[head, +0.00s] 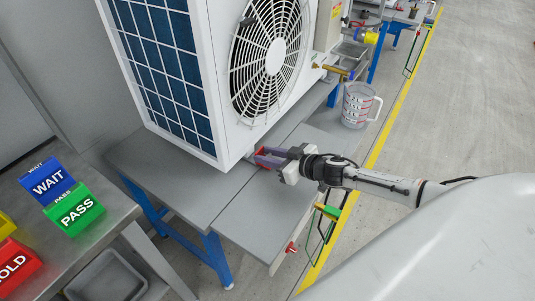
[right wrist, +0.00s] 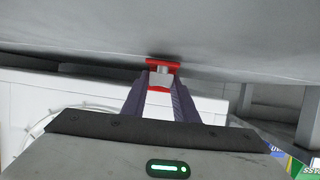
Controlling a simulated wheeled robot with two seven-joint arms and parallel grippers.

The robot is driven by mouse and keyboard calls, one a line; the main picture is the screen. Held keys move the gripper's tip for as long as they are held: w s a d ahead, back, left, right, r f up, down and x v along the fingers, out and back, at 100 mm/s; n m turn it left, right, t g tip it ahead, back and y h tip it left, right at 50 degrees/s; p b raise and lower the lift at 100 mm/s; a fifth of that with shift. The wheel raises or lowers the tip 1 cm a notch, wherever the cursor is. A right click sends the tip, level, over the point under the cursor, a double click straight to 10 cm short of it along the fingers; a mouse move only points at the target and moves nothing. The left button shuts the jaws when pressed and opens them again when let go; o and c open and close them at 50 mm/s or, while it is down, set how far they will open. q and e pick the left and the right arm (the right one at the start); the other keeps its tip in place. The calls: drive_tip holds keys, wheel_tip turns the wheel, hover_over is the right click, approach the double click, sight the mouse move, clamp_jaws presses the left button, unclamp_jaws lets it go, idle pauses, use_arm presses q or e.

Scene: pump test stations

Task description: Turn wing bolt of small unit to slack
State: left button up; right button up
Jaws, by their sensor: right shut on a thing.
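A white unit (head: 212,75) with a round fan grille (head: 265,62) and a blue finned side stands on a grey bench. My right gripper (head: 268,157) is at the unit's lower front edge, low over the bench top. In the right wrist view its two dark fingers (right wrist: 161,92) are closed around a red piece, the wing bolt (right wrist: 163,65), whose wide red head shows beyond the fingertips against a grey surface. The fingers hide part of the bolt, so its turn angle is hard to tell. My left gripper is not in view.
The grey bench (head: 262,215) has a red knob (head: 291,248) at its front edge. A clear measuring jug (head: 358,104) stands behind. At left, a table holds blue WAIT (head: 48,183), green PASS (head: 75,211) and red HOLD (head: 15,265) blocks. A yellow floor line (head: 376,150) runs along the aisle.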

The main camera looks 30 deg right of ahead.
drive_tip(key=shift+a+n+y, duration=0.1)
drive_tip(key=shift+n+y, duration=0.3)
drive_tip(key=o, duration=1.1)
drive_tip(key=shift+c, duration=0.2)
drive_tip(key=shift+s, duration=0.15)
drive_tip(key=p+v, duration=0.2)
drive_tip(key=v, duration=0.8)
drive_tip(key=shift+r, duration=0.15)
